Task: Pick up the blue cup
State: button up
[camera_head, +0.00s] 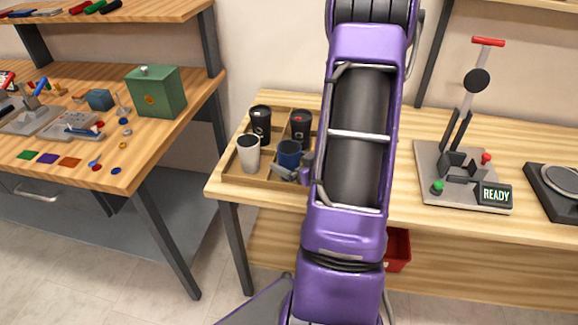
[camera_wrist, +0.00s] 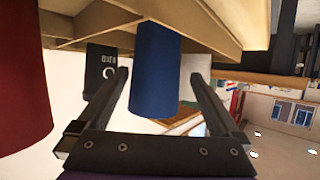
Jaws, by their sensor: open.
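The blue cup (camera_head: 289,155) stands in the front right compartment of a wooden tray (camera_head: 232,176) on the workbench. In the wrist view, which looks upside down, the blue cup (camera_wrist: 156,70) sits between the two fingers. My gripper (camera_wrist: 159,76) is open, with one finger on each side of the cup and visible gaps, so it is around the cup without gripping it. In the head view my purple arm covers the tray's right side, and only part of the gripper shows beside the cup.
A lever press (camera_head: 462,165) with a READY display stands to the right. A red bin (camera_head: 398,250) is below.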

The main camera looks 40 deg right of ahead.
jog(key=x, duration=0.5)
jog(key=shift+w+d, duration=0.1)
jog(key=shift+d, duration=0.15)
jog(key=c, duration=0.8)
jog(key=shift+o, duration=0.2)
